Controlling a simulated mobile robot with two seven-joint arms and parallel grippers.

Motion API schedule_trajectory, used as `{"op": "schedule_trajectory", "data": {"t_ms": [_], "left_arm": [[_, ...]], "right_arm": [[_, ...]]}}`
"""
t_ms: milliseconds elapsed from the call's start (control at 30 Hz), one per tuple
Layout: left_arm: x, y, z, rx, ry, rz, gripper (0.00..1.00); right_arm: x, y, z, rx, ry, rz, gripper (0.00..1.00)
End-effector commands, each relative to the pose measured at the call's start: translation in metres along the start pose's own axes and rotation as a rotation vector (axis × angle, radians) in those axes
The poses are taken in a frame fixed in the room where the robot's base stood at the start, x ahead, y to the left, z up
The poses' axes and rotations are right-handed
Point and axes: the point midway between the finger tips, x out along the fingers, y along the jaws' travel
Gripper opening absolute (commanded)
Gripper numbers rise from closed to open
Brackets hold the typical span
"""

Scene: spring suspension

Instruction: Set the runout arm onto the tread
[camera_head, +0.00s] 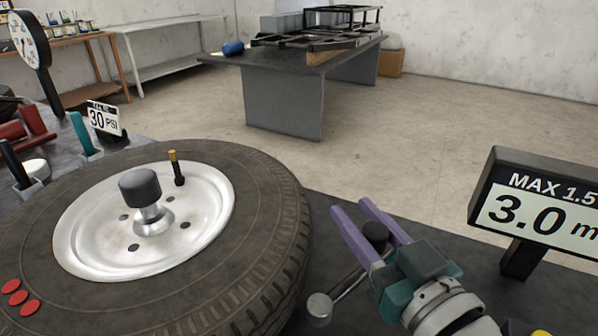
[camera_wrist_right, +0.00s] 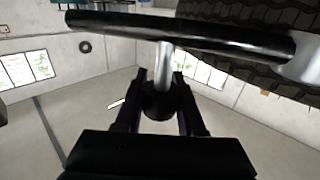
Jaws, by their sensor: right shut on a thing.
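My right gripper (camera_head: 370,218), with purple fingers, is shut on the dark knob (camera_head: 376,234) of the runout arm. The arm's rod runs down-left to a round metal end (camera_head: 320,306), beside the tyre's tread (camera_head: 285,270). In the right wrist view the fingers (camera_wrist_right: 160,85) flank the dark knob (camera_wrist_right: 160,103), below a metal stem and a long black bar (camera_wrist_right: 180,34). The tread (camera_wrist_right: 265,65) shows at the upper right there. I cannot tell whether the arm touches the tread. My left gripper is not in view.
The wheel lies flat with its white rim (camera_head: 95,235) up. A display reading 3.0 (camera_head: 540,205) stands at the right, and a 30 PSI sign (camera_head: 104,119) behind the wheel. A grey table (camera_head: 285,100) with black frames stands farther back, across open floor.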

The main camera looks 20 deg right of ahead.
Motion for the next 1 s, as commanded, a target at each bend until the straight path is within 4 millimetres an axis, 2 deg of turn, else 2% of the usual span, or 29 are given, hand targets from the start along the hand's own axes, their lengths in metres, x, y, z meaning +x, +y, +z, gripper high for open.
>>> {"op": "schedule_trajectory", "data": {"t_ms": [300, 767, 800, 1000], "left_arm": [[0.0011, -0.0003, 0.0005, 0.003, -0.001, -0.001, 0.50], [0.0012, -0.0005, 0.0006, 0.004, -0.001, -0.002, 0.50], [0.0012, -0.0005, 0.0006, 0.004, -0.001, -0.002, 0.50], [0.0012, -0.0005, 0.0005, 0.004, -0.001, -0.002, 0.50]], "right_arm": [[0.0077, -0.0001, -0.0004, -0.001, 0.002, 0.088, 0.00], [0.0085, 0.0006, -0.0002, -0.001, 0.001, 0.098, 0.00], [0.0084, 0.0006, -0.0002, -0.001, 0.001, 0.098, 0.43], [0.0083, 0.0007, -0.0003, -0.001, 0.001, 0.098, 0.65]]}}
